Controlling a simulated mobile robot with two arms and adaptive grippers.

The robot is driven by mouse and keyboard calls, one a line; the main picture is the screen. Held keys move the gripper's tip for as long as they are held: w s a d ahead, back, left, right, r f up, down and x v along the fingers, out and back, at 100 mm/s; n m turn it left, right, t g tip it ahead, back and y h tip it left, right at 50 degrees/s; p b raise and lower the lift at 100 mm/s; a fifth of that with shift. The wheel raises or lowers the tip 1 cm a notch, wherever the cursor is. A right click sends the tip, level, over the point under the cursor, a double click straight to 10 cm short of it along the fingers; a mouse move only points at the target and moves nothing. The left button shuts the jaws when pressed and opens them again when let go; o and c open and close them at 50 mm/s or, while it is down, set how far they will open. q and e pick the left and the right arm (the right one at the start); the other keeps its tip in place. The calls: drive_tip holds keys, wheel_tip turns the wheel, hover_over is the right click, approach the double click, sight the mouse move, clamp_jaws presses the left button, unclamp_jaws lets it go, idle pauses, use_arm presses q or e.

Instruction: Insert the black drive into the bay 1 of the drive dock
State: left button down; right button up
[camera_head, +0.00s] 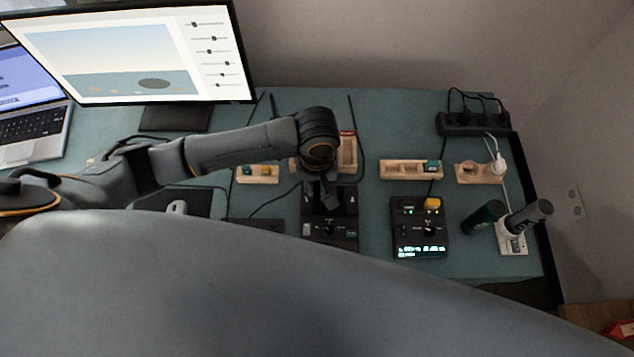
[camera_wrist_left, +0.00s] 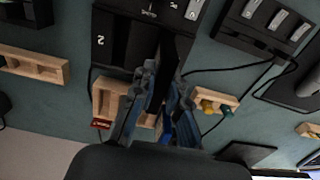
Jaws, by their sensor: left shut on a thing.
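My left gripper (camera_head: 323,186) hangs over the black drive dock (camera_head: 330,238) in the head view. In the left wrist view its fingers (camera_wrist_left: 166,78) are shut on the black drive (camera_wrist_left: 176,50), a thin dark plate standing out past the fingertips. The drive overlaps the dock (camera_wrist_left: 112,38) there, to the right of the bay marked 2. The label and mouth of bay 1 are not readable behind the drive and fingers. I cannot tell whether the drive touches the dock or sits in a bay. My right gripper is in neither view.
A wooden rack (camera_head: 348,154) with a red item stands behind the dock. To the right are a black device with a lit display (camera_head: 421,238), a wooden tray (camera_head: 396,168) and two dark cylinders. A monitor (camera_head: 130,55) and laptop stand left. Cables lie around the dock.

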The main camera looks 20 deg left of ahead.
use_arm(q)
drive_tip(key=shift+f+b, duration=0.35)
drive_tip(key=shift+f, duration=0.85)
drive_tip(key=c, duration=1.3)
unclamp_jaws()
drive_tip(key=shift+r, duration=0.15)
wheel_tip(320, 180, up, 11)
drive_tip(key=shift+r, duration=0.4)
